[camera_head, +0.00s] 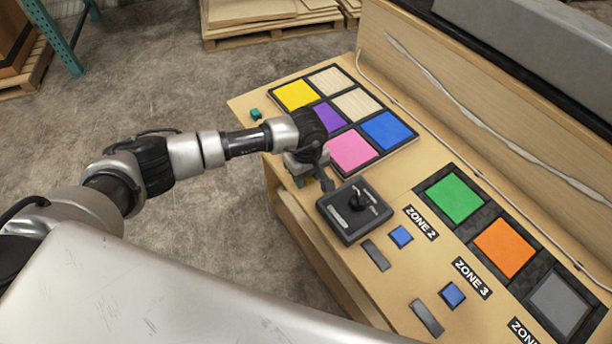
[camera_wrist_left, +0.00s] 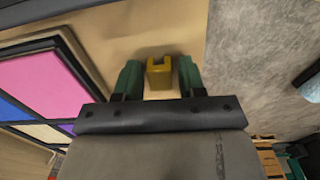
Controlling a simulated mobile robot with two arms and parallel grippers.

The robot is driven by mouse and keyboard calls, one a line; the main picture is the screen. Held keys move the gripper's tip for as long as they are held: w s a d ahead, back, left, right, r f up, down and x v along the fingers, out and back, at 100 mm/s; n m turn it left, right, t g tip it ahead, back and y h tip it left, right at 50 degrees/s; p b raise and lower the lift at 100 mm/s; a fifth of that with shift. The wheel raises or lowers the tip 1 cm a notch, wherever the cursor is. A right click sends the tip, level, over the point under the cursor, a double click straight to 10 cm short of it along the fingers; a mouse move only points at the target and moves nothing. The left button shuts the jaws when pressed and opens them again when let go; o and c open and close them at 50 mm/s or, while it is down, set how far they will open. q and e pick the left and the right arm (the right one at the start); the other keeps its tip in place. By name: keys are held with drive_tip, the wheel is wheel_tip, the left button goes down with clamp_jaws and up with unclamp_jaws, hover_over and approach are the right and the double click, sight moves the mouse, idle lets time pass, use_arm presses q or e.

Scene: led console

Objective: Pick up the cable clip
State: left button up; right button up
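The cable clip (camera_wrist_left: 159,73) is a small yellow block with a notch in its top edge, lying on the tan wooden console top in the left wrist view. My left gripper (camera_wrist_left: 158,78) is open, with one green finger on each side of the clip. A narrow gap shows between the clip and each finger. In the head view my left gripper (camera_head: 312,180) points down at the console's near edge, beside the pink panel. The clip is hidden there behind the gripper. My right gripper is in neither view.
A black joystick box (camera_head: 355,210) stands close to the left gripper. A pink panel (camera_head: 351,151) and other colored panels lie behind it. A small teal block (camera_head: 255,114) sits near the console's left corner. Blue buttons (camera_head: 401,237) lie to the right.

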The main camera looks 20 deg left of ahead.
use_arm(q)
drive_tip(key=c, duration=0.6)
drive_tip(key=shift+r, duration=0.1)
drive_tip(key=shift+c, duration=0.2)
